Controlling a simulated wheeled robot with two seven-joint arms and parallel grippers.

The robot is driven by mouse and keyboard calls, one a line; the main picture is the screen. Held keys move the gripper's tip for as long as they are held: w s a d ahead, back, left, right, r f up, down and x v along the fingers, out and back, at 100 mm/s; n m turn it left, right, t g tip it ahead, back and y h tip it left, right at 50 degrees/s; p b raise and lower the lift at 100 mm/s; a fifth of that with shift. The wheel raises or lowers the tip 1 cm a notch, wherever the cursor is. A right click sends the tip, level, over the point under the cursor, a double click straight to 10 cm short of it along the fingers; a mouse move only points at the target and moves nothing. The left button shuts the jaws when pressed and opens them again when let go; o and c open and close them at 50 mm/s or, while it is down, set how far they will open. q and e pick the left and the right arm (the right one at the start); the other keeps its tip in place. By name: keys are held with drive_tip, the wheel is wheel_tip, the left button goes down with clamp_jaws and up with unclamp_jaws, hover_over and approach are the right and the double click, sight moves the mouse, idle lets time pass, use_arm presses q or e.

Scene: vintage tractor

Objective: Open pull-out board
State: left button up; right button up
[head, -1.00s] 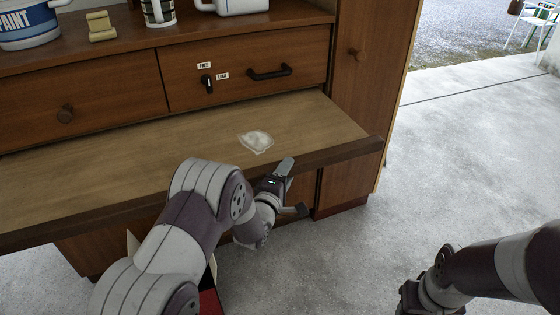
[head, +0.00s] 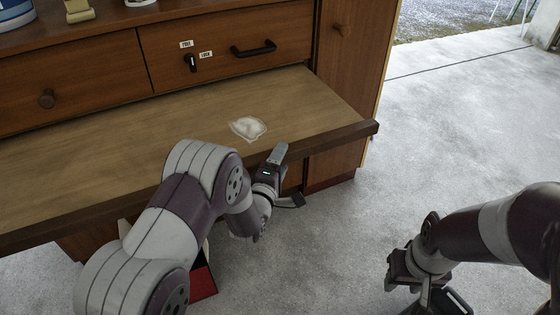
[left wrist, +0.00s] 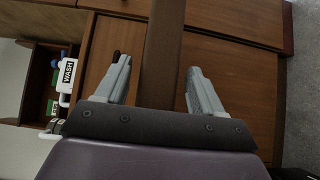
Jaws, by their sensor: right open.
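The pull-out board (head: 90,165) is a wide brown panel standing well out from the wooden cabinet below the drawers. My left gripper (head: 283,176) is at its front edge near the right end, with one finger above the edge and one below. My right gripper (head: 425,292) is open and empty over the floor at the lower right, clear of the cabinet.
A whitish patch (head: 248,128) lies on the board. Above it are a drawer with a black handle (head: 254,48) and a small black latch (head: 190,62) with FREE and LOCK labels. A red-and-black thing (head: 203,280) is partly hidden behind my left arm.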

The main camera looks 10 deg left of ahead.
use_arm(q)
drive_tip(key=s+a+p, duration=0.1)
drive_tip(key=s+a, duration=0.1)
drive_tip(key=s, duration=1)
drive_tip(key=shift+s+a, duration=0.2)
drive_tip(key=shift+s, duration=0.05)
